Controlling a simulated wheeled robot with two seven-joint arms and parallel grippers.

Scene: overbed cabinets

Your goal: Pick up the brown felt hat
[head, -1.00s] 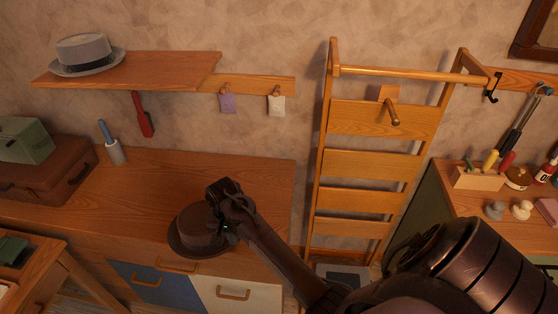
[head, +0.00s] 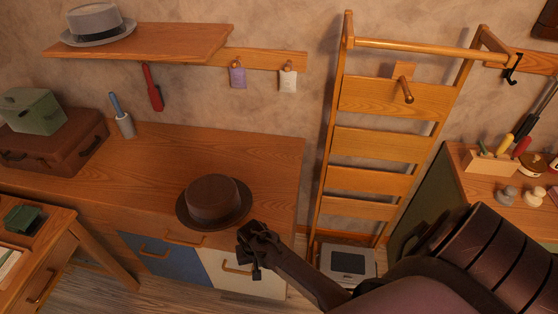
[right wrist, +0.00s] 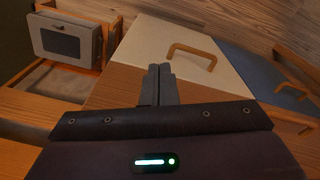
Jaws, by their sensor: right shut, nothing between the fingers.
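The brown felt hat (head: 214,198) sits on the wooden dresser top (head: 160,165), close to its front edge, crown up. My right gripper (head: 250,238) is in front of the hat and a little to its right, apart from it, near the dresser's front edge. In the right wrist view the two fingers (right wrist: 158,84) are together with nothing between them. The hat does not show in that view. My left gripper is not in view.
A grey hat (head: 97,22) rests on the wall shelf (head: 150,42). A brown suitcase (head: 55,150) with a green box (head: 33,110) on it stands at the dresser's left. A ladder-like rack (head: 385,130) stands right of the dresser.

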